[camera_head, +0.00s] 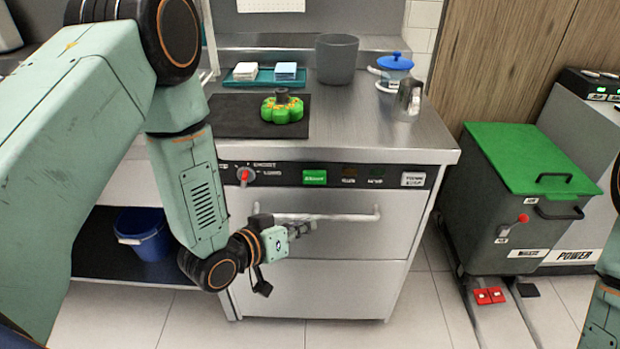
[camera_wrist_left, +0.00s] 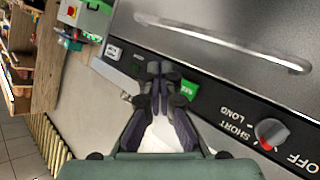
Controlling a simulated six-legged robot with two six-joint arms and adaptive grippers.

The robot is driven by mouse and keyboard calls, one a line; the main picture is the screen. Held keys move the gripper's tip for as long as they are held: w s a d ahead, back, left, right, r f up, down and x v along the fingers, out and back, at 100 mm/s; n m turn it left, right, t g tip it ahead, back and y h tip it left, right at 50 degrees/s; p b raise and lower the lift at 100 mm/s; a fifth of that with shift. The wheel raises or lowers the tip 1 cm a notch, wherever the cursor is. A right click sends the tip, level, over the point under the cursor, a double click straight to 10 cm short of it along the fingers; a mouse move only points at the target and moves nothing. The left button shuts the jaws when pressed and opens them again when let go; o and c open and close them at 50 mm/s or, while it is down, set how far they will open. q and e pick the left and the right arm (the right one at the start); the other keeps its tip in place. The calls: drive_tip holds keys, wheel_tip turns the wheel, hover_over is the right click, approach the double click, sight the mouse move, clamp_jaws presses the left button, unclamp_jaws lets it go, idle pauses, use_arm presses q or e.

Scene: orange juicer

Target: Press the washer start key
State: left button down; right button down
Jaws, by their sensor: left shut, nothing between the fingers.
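The washer (camera_head: 340,240) is a steel cabinet under the counter with a dark control strip. Its green start key (camera_head: 315,178) sits near the middle of the strip; it also shows in the wrist view (camera_wrist_left: 189,89), partly behind the fingers. My left gripper (camera_head: 308,228) is shut and empty, in front of the washer door and below the key in the head view. In the wrist view its closed fingertips (camera_wrist_left: 158,68) lie just left of the green key. I cannot tell the gap to the panel. My right gripper is out of view.
A red-marked knob (camera_head: 244,175) is left of the key, and a door handle bar (camera_head: 350,215) crosses below. A green-lidded bin (camera_head: 530,158) stands to the right. A blue bucket (camera_head: 146,235) is on the lower left shelf.

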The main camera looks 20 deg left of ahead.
use_arm(q)
drive_tip(key=r, duration=0.1)
drive_tip(key=b, duration=0.2)
approach(324, 183)
drive_tip(key=shift+s+d+f+x, duration=0.25)
drive_tip(key=shift+s+d+x, duration=0.1)
drive_tip(key=shift+x, duration=1.85)
drive_tip(key=shift+w+a+f+t+h, duration=0.1)
drive_tip(key=shift+w+a+t+h, duration=0.05)
drive_tip(key=shift+w+t+h, duration=0.2)
drive_tip(key=shift+s, duration=0.1)
drive_tip(key=shift+w+a, duration=0.1)
drive_tip(key=shift+w, duration=0.3)
